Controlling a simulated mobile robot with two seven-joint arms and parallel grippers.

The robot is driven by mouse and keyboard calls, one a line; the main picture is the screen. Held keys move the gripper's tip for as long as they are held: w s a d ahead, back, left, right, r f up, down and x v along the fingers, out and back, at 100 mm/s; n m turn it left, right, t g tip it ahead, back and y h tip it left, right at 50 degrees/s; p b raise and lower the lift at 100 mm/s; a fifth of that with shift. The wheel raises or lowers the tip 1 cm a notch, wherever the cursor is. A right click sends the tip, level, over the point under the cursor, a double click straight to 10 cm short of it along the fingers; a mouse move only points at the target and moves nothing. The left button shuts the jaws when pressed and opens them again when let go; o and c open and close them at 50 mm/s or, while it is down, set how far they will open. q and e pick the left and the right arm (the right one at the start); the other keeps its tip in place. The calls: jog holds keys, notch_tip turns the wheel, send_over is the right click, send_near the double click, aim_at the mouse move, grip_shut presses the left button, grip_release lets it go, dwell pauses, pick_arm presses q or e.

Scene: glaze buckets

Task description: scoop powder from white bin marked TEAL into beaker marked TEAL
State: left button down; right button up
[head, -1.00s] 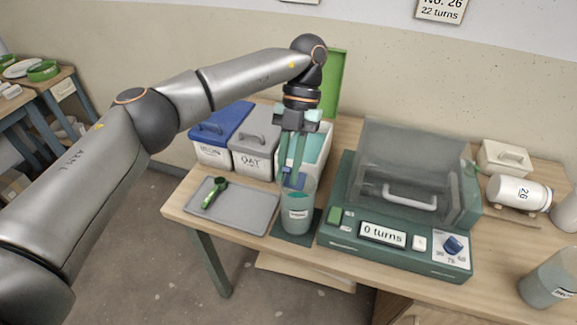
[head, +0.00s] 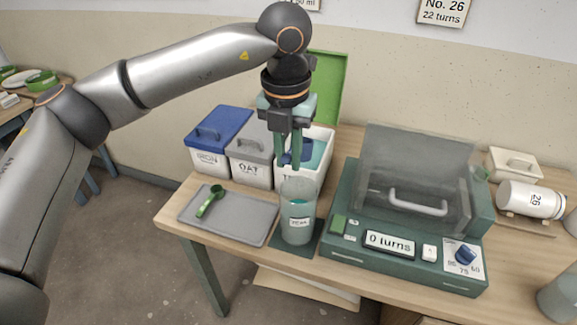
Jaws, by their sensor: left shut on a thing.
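My left gripper (head: 288,160) points down, shut on a blue scoop (head: 299,153). The scoop shows at the fingers, in front of the open white bin (head: 314,180) at the back; its bowl is partly hidden by the fingers. The bin's label is mostly covered, and teal powder (head: 318,150) shows inside it. A clear beaker (head: 298,226) stands on a dark green mat in front of the bin, just below the gripper. The beaker has a white label too small to read surely, and teal shows inside it. My right gripper is not in view.
Blue-lidded (head: 219,135) and grey-lidded (head: 250,150) bins stand shut left of the white bin. A grey tray (head: 245,215) holds a green scoop (head: 210,200). A green machine (head: 400,235) with a clear cover stands right of the beaker. An open green lid (head: 330,85) rises behind.

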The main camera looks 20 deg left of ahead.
pick_arm(q)
jog(key=t+b, duration=0.2)
jog(key=b, duration=0.1)
jog(key=shift+r, duration=0.25)
jog(key=t+b, duration=0.1)
jog(key=b, duration=0.2)
jog(key=shift+r, duration=0.25)
jog(key=shift+r+t+b, duration=0.25)
jog(key=shift+t+b, duration=0.15)
jog(key=shift+b, duration=0.1)
jog(key=shift+r, duration=0.2)
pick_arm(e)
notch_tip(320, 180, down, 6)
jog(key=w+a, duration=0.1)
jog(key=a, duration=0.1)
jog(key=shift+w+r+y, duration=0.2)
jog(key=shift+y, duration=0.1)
